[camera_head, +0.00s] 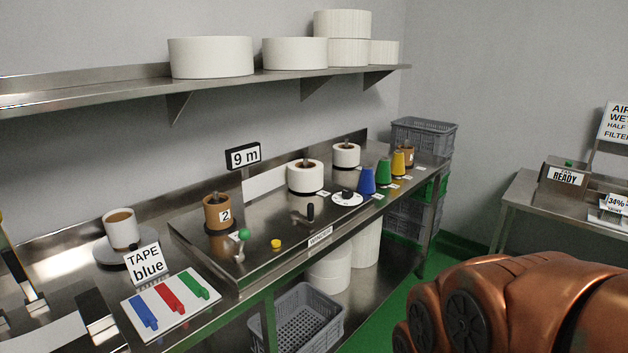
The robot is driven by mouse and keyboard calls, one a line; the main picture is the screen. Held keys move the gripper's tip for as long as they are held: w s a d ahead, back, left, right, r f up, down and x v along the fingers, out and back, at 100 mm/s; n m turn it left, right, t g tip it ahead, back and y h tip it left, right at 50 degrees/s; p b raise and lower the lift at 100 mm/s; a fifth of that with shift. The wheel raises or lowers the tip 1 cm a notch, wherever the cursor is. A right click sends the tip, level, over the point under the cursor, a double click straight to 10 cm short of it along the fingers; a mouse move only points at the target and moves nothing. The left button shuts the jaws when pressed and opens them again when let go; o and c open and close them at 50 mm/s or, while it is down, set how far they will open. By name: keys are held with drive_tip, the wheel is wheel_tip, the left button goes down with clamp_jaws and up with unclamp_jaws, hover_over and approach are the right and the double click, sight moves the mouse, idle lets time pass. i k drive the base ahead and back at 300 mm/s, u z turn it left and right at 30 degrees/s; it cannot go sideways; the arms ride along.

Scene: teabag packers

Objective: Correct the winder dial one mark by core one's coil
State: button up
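The winder dial (347,198) is a small white disc with a black knob, on the steel bench right of the middle. Its marks and pointer are too small to read. A white coil with a brown core (120,229) stands on a round plate at the left; no number shows on it. A brown core marked 2 (217,212) stands on the bench machine. Two larger white coils, one nearer (305,177) and one farther (346,155), sit on spindles behind the dial. Which coil is core one's I cannot tell. My gripper is out of view.
A green-knobbed lever (243,235) and yellow button (277,243) are nearer. My copper arm fills the lower right.

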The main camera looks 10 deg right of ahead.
sight(347, 194)
drive_tip(key=u, duration=0.2)
drive_tip(key=i, duration=1.6)
drive_tip(key=u, duration=0.05)
